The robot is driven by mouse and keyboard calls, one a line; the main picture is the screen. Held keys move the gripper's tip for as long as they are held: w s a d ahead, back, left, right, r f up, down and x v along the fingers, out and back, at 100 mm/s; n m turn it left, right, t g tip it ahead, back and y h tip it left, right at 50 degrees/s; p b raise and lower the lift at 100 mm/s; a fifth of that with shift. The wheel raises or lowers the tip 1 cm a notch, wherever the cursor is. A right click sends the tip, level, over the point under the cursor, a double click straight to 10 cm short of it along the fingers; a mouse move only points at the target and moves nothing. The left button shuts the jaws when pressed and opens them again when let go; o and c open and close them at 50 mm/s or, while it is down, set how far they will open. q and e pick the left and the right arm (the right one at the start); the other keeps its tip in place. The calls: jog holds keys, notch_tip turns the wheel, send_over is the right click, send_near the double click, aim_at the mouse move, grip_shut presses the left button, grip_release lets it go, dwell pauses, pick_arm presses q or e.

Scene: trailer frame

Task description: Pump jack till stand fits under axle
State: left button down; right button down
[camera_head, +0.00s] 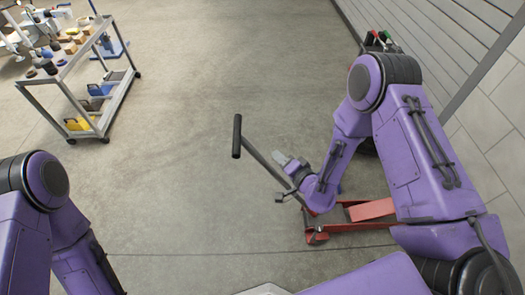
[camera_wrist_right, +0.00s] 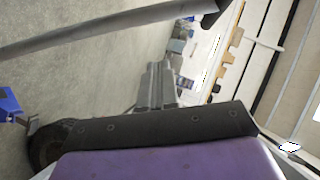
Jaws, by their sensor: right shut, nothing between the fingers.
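The red floor jack (camera_head: 318,236) lies on the floor at the lower right, partly hidden behind my right arm. Its long grey handle (camera_head: 262,163) leans up to the left and ends in a black crossbar grip (camera_head: 237,136). My right gripper (camera_head: 281,159) is shut and empty close beside the handle; I cannot tell whether they touch. In the right wrist view, the gripper (camera_wrist_right: 160,82) points away, and the handle (camera_wrist_right: 90,28) crosses above it at the upper left. My left gripper is out of view; only my left arm shows. I cannot make out a stand or an axle.
A grey wheeled cart (camera_head: 98,88) with boxes and tools stands at the upper left. A panelled wall (camera_head: 440,45) runs along the right. Dark items with red and green tops (camera_head: 380,40) stand behind my right arm. The middle floor is clear.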

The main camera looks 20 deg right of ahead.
jog(key=w+a+f+p, duration=0.1)
jog(key=w+a+f, duration=0.2)
jog(key=w+a, duration=0.1)
jog(key=shift+w+p, duration=0.3)
jog(key=shift+w, duration=0.5)
